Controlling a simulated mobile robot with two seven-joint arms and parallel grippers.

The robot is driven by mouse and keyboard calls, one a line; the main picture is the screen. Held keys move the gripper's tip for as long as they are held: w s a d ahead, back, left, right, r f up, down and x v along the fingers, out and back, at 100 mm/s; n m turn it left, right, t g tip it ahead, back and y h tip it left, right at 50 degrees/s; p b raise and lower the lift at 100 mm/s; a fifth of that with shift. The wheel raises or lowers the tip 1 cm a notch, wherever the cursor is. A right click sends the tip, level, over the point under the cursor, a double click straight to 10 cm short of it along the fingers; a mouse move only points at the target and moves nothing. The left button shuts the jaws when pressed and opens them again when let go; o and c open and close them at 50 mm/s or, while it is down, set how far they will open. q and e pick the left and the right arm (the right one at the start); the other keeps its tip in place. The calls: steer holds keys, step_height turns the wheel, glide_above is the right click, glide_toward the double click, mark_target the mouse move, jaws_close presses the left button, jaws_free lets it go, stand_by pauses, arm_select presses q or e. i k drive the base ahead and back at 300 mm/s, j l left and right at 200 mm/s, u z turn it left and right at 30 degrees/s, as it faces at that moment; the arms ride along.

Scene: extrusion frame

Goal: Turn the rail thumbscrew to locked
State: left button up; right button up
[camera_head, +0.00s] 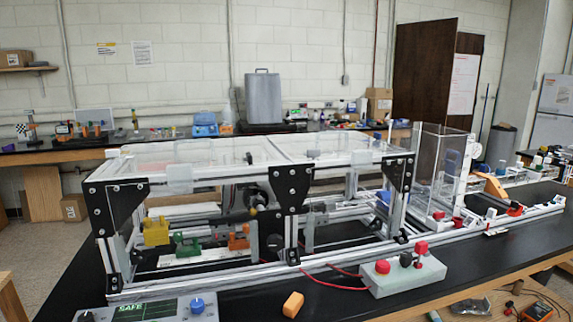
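The aluminium extrusion frame (345,257) with black corner brackets stands on the black bench. Its long rail (537,214) runs off to the right. A red-orange part (515,209) sits near the rail's right end. I cannot tell which of these is the rail thumbscrew, nor whether it is locked. Neither of my grippers shows in the head view.
A grey box with red and dark knobs (404,277) stands in front of the frame, with red cables. A panel (150,311) with a "SAFE" display and blue knob is at front left. An orange block (293,304) lies on the bench. A clear box (440,165) stands over the rail.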

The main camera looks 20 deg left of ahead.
mark_target(249, 156)
steer(key=u, duration=1.25)
